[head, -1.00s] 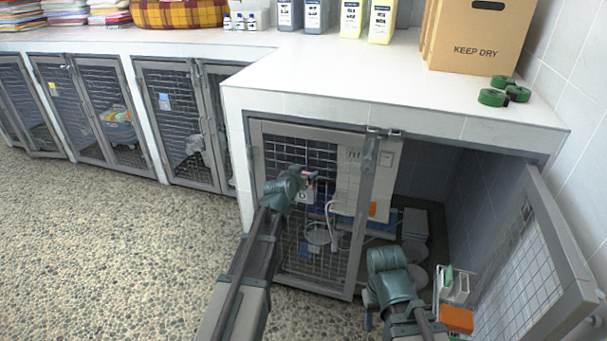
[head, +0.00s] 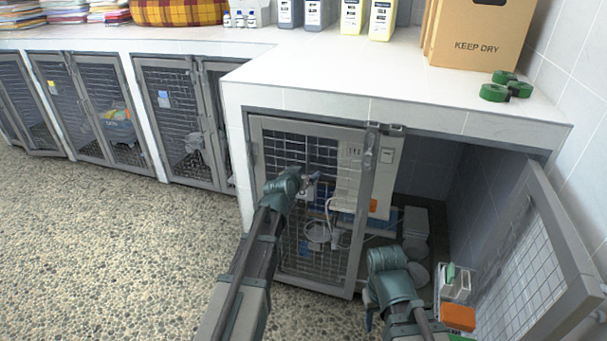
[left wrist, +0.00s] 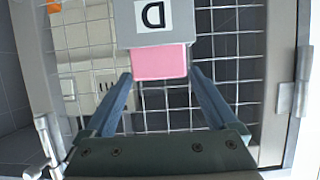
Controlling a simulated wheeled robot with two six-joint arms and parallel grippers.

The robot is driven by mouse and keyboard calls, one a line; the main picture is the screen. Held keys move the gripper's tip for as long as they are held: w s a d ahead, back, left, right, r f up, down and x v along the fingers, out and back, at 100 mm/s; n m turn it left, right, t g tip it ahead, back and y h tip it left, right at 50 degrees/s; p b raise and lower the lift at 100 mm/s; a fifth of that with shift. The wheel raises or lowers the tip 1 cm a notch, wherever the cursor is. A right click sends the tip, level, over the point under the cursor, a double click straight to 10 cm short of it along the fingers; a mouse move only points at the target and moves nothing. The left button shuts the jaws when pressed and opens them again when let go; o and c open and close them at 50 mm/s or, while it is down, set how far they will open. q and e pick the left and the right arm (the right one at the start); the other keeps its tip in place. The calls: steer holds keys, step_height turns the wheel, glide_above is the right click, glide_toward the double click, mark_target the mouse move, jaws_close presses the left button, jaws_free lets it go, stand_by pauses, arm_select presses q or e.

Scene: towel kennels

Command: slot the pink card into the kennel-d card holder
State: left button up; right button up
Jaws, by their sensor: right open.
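The pink card (left wrist: 160,62) shows in the left wrist view, with part of it sticking out of the grey card holder (left wrist: 152,36) marked D. The rest of the card is hidden by the holder. My left gripper (left wrist: 160,78) is open, with one finger on each side of the card and small gaps visible. In the head view my left gripper (head: 312,180) is at the closed mesh door (head: 345,250), and I cannot make out the card there. My right gripper (head: 368,318) is open and empty, low before the open kennel.
An open mesh door (head: 530,265) stands at the right. A caddy (head: 458,285) and an orange box (head: 457,317) are near my right gripper. The white counter (head: 400,85) overhangs the kennel. The pebbled floor (head: 120,250) at left is clear.

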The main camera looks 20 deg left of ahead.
arm_select(q)
steer(key=shift+o, duration=0.2)
steer(key=p+v, duration=0.5)
steer(key=v, duration=0.8)
steer(key=shift+s+r, duration=0.15)
steer(key=shift+s, duration=0.2)
steer(key=s+d+r+m+g+h+p, duration=0.25)
steer(key=s+d+g+p, duration=0.5)
steer(key=d+p, duration=0.5)
steer(key=s+d+r+g+y+p, duration=0.2)
steer(key=s+p, duration=0.3)
steer(key=s, duration=0.3)
steer(key=s+d+r+g+y+p, duration=0.2)
steer(key=s+r+g+p, duration=0.2)
steer(key=s, duration=0.4)
steer(key=shift+d+r+m+p, duration=0.35)
steer(key=shift+r+m+p, duration=0.1)
steer(key=shift+p, duration=0.35)
